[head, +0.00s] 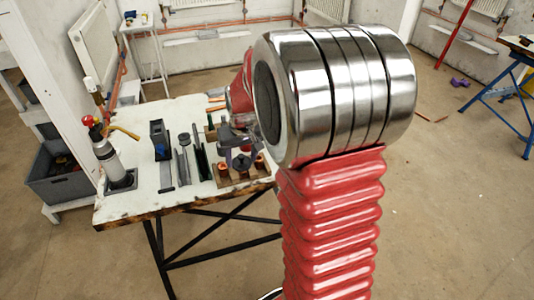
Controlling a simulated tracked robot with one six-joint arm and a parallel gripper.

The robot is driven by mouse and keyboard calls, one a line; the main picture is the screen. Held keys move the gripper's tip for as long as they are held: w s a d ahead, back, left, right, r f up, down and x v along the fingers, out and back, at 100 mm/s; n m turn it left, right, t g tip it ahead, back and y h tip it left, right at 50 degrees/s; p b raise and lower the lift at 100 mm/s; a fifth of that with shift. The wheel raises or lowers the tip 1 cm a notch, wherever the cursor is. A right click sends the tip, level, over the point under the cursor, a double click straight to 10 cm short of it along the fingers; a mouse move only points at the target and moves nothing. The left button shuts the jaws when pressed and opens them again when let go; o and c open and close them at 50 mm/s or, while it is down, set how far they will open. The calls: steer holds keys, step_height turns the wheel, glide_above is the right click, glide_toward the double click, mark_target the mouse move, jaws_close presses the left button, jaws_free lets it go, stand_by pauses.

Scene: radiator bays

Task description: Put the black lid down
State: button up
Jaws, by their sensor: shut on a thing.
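My gripper (238,138) is small in the head view, over the right part of the workbench (140,205) and just left of my arm's large chrome joint. It is shut on a dark thing (241,161) below its fingers, which looks like the black lid. The lid's outline is partly hidden and blends with the gripper. It is above or at a wooden block with copper-coloured fittings (227,181); I cannot tell whether they touch.
A gas torch (107,155) stands in a dark holder at the bench's left. A dark box (159,140) and several long dark tools (183,165) lie mid-bench. The front left bench corner is clear. Grey crates (62,185) stand left, a blue trestle (500,90) right.

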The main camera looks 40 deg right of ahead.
steer(key=w+a+f+n, duration=0.1)
steer(key=w+a, duration=0.1)
steer(key=a, duration=0.6)
steer(key=w+a+f+n, duration=0.1)
steer(key=w+a+f, duration=0.1)
steer(key=a, duration=0.6)
steer(key=shift+f+n+y, duration=0.2)
steer(key=shift+n+y, duration=0.2)
